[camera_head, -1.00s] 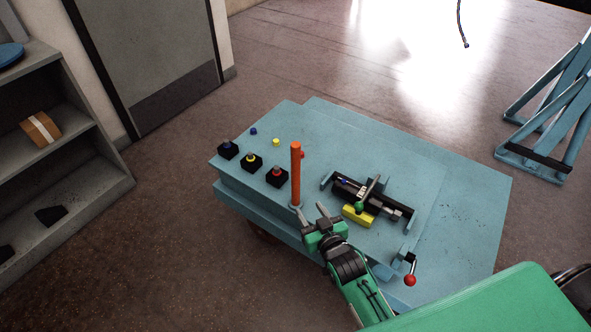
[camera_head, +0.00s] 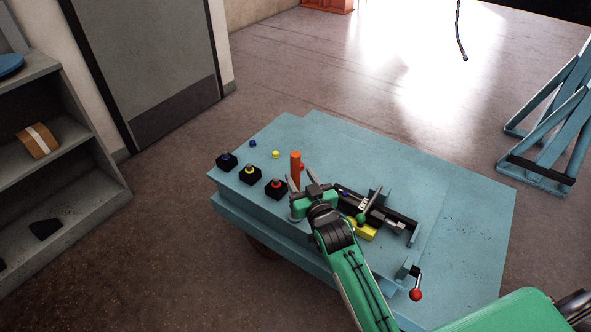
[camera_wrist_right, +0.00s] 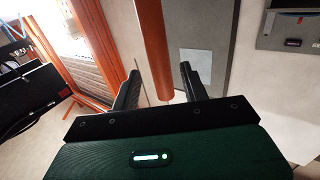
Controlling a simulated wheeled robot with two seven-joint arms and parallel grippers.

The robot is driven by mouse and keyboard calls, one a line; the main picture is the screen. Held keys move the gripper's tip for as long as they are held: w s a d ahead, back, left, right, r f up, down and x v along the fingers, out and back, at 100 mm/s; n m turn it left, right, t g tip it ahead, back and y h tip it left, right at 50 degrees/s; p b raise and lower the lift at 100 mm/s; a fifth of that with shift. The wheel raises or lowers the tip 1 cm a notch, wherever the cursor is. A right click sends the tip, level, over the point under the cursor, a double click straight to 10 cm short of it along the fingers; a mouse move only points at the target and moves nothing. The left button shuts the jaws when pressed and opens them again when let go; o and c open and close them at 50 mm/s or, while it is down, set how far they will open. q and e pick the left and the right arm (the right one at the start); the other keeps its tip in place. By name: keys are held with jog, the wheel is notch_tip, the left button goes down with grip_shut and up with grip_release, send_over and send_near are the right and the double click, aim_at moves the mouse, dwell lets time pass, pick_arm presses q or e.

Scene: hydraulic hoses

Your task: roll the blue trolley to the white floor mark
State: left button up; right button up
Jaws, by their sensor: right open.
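The blue trolley (camera_head: 455,215) stands in the middle of the head view, its flat top carrying fittings and an upright orange post (camera_head: 296,160) near its left edge. My right gripper (camera_head: 301,178) is open at the post and covers part of it from the head camera. In the right wrist view the orange post (camera_wrist_right: 153,45) shows between the two open fingers (camera_wrist_right: 160,78); I cannot tell whether they touch it. A white floor mark cannot be made out; glare whitens the far floor. My left gripper is not in view.
The trolley top holds black blocks with coloured caps (camera_head: 250,175), a clamp-like fixture (camera_head: 400,222) and a red-knobbed lever (camera_head: 416,294). A grey shelf (camera_head: 75,150) stands left, a blue frame (camera_head: 545,135) right. The floor behind the trolley (camera_head: 300,75) looks clear.

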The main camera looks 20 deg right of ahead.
aim_at(297, 173)
jog(key=shift+w+a, duration=0.15)
jog(key=shift+w, duration=2)
grip_shut()
